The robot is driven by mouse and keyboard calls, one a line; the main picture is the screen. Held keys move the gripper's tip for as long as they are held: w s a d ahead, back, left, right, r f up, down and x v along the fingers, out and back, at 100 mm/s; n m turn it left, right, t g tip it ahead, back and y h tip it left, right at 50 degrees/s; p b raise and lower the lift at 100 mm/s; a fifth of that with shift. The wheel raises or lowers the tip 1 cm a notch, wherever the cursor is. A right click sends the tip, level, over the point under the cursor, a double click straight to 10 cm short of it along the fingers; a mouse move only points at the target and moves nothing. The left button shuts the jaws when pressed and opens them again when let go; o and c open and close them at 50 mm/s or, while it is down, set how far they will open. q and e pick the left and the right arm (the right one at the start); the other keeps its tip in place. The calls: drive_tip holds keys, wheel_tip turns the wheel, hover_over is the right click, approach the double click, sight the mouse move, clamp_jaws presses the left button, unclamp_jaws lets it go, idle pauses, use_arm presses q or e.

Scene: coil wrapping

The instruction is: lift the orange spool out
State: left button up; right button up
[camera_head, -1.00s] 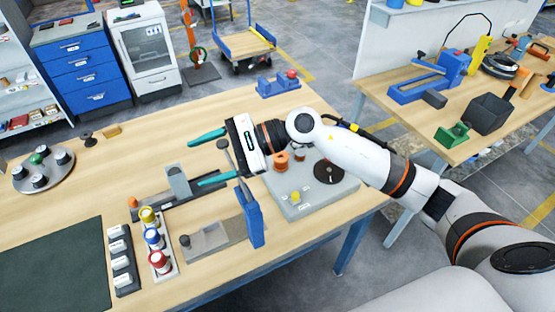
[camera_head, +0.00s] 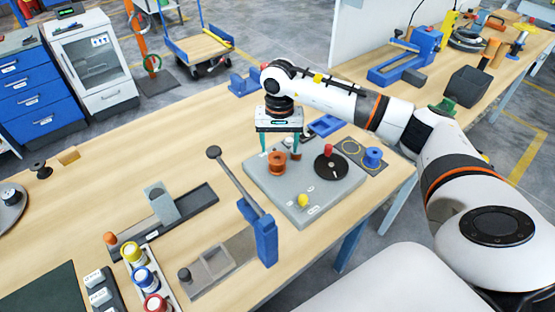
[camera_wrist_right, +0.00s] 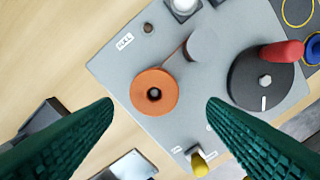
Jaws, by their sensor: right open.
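The orange spool (camera_head: 277,168) stands at the far left part of a grey winding plate (camera_head: 262,195) on the wooden table. In the right wrist view the orange spool (camera_wrist_right: 140,91) is seen from above, with its dark centre post in the hole. My right gripper (camera_head: 280,148) points down above the spool with its two green fingers apart and nothing between them. In the right wrist view the fingers lie on either side, below the spool in the picture, and do not appear to touch it. My left gripper is not in view.
A black disc with a red knob (camera_head: 328,150) and a yellow knob (camera_head: 303,200) are on the same plate. A grey post (camera_wrist_right: 194,47) stands close to the spool. A blue lever stand (camera_head: 265,240) rises nearer the front.

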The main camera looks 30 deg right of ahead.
sight(277, 159)
drive_tip(key=shift+w+a+f, duration=0.15)
drive_tip(key=shift+f, duration=0.3)
drive_tip(key=shift+w+a+f, duration=0.1)
drive_tip(key=shift+w+f, duration=0.1)
drive_tip(key=shift+f, duration=0.05)
wheel_tip(277, 159, down, 2)
drive_tip(key=shift+s+p, duration=0.1)
drive_tip(key=shift+p, duration=1.05)
wheel_tip(277, 159, down, 2)
drive_tip(key=shift+f+p, duration=0.2)
drive_tip(key=shift+p, duration=0.15)
drive_tip(key=shift+f, duration=0.25)
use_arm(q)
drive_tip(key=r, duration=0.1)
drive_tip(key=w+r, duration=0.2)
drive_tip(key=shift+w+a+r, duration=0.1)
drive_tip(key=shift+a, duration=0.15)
use_arm(e)
drive_tip(key=c, duration=1.1)
